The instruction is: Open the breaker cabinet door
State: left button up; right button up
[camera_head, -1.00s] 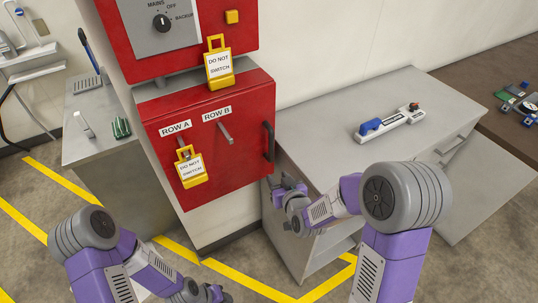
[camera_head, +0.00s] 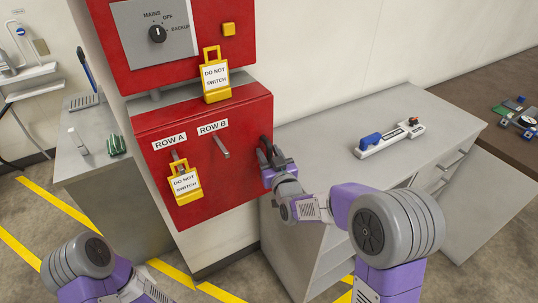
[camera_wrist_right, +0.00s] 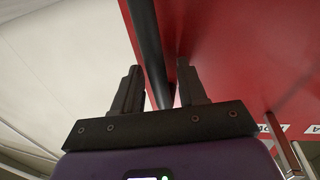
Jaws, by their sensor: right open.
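The red breaker cabinet (camera_head: 228,170) has a front door marked ROW A and ROW B, and it looks shut. Its dark bar handle, at the door's right edge, is mostly hidden by my right gripper (camera_head: 268,153) in the head view. In the right wrist view the handle (camera_wrist_right: 147,45) runs between the two open fingers of my right gripper (camera_wrist_right: 160,85). The fingers are on either side of the bar and not closed on it. My left arm shows at the lower left, but its gripper is out of the picture.
Yellow DO NOT SWITCH tags hang on the ROW A lever (camera_head: 185,183) and below the upper red panel (camera_head: 215,77). The ROW B lever (camera_head: 221,147) sticks out of the door. A grey counter (camera_head: 335,135) stands close on the right, bearing a blue-and-white device (camera_head: 390,138).

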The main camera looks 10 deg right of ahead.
grip_shut()
jog(key=shift+s+a, duration=0.1)
dwell(0.4)
